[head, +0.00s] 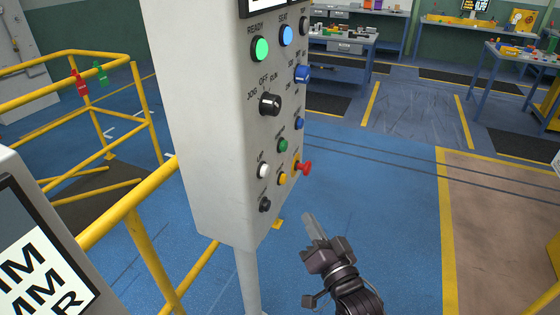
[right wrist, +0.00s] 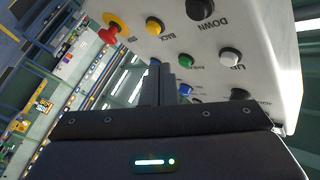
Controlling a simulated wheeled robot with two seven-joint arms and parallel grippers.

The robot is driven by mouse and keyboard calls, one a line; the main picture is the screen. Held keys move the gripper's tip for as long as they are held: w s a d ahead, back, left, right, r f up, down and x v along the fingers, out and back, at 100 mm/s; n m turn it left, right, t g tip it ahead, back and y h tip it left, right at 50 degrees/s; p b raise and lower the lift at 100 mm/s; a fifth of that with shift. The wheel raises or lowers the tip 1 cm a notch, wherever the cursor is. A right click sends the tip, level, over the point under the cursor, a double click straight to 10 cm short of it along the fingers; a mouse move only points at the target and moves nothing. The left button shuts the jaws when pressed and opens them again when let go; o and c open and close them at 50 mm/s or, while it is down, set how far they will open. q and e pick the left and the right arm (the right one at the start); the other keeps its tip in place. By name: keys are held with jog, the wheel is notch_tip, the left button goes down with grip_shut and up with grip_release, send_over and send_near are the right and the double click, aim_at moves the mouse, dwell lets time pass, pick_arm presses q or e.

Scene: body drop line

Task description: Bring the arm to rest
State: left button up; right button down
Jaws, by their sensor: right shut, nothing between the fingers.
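My right gripper (head: 312,222) is low in the middle of the head view, in front of and to the right of the lower part of a grey control box (head: 210,150). Its fingers are together with nothing between them. In the right wrist view the shut fingers (right wrist: 158,82) point toward the box's button face (right wrist: 255,35). A gap to the box shows in the head view; whether the fingertips touch anything in the wrist view I cannot tell. My left gripper is not in view.
The box carries a lit green READY lamp (head: 260,49), a blue SEAT lamp (head: 286,35), a black selector knob (head: 270,104), several buttons and a red knob (head: 304,168). Yellow railings (head: 130,205) stand at left. Workbenches (head: 345,42) are at the back. Blue floor (head: 390,200) is clear at right.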

jog(key=s+d+f+n+g+h, duration=0.1)
jog(key=s+d+f+g+h, duration=0.15)
jog(key=f, duration=1.05)
jog(key=s+d+f+g+h+b, duration=0.1)
jog(key=s+d+f+g, duration=0.2)
jog(key=f, duration=1)
jog(key=s+d+f+n+g+h, duration=0.1)
jog(key=s+d+f+g+h, duration=0.15)
jog(key=f, duration=1.15)
jog(key=s+d+f+n+g+h, duration=0.1)
jog(key=s+d+f+g, duration=0.45)
jog(key=s+f, duration=1.05)
jog(key=s+d+f+g+h, duration=0.1)
jog(key=s+d+f, duration=0.2)
jog(key=s, duration=0.6)
jog(key=s+d+f+n+g+b, duration=0.1)
jog(key=s+d+f+g, duration=0.1)
jog(key=s, duration=0.7)
jog(key=shift+d+f+h, duration=0.4)
jog(key=shift+d+f, duration=0.15)
jog(key=shift+d, duration=0.45)
jog(key=shift+w+a+n, duration=0.1)
jog(key=shift+n, duration=0.2)
